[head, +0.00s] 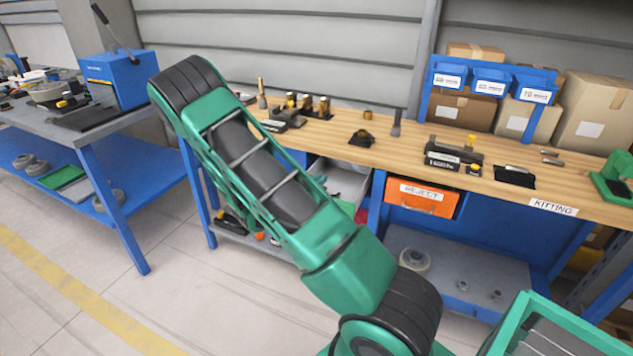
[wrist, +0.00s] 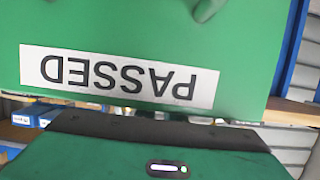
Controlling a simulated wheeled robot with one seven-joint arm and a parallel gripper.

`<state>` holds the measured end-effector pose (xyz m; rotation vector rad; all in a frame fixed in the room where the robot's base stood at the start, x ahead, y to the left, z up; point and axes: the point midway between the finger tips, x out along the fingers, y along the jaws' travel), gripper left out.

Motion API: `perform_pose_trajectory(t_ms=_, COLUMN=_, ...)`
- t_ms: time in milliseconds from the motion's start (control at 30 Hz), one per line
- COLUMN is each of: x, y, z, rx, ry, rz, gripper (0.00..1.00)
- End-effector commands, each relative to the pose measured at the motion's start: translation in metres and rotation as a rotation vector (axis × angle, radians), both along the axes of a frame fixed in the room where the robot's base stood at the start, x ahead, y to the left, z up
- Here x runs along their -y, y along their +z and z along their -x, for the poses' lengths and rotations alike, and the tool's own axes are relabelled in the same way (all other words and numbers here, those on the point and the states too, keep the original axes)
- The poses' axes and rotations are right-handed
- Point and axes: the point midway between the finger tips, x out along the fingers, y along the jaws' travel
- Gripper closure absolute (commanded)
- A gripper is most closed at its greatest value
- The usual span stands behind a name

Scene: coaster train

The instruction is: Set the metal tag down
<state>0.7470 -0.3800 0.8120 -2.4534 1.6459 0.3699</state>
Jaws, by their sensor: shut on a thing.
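I cannot pick out the metal tag in either view. The fingers of my gripper do not show. In the head view my arm rises from the lower right to the upper left, and its far end is hidden. In the wrist view a green panel with a white PASSED label (wrist: 118,77), upside down, fills the top and looks close. A green body with a black edge and a small lit lamp, which looks like part of my own hardware, fills the bottom. Whether anything touches the panel cannot be told.
The wooden kitting bench (head: 405,160) holds metal parts, a black pad (head: 514,177), blue bins (head: 490,80) and cardboard boxes (head: 592,112). An orange REJECT bin (head: 421,197) hangs under it. A grey bench with a blue press (head: 117,78) stands at left. Open floor lies at lower left.

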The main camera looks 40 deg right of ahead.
Motion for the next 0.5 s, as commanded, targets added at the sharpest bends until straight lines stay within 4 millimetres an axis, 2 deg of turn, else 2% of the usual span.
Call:
perform_pose_trajectory(t_ms=333, x=-0.0002, y=-0.0085, z=0.0006, rx=-0.001, ry=-0.001, rz=-0.003, gripper=1.00)
perform_pose_trajectory(t_ms=400, x=-0.0005, y=-0.0094, z=0.0009, rx=-0.002, ry=-0.001, rz=-0.005, gripper=0.77)
perform_pose_trajectory(t_ms=433, x=-0.0007, y=-0.0097, z=0.0010, rx=-0.003, ry=-0.001, rz=-0.005, gripper=0.73)
perform_pose_trajectory(t_ms=500, x=-0.0009, y=-0.0105, z=0.0011, rx=-0.003, ry=-0.001, rz=-0.007, gripper=0.73)
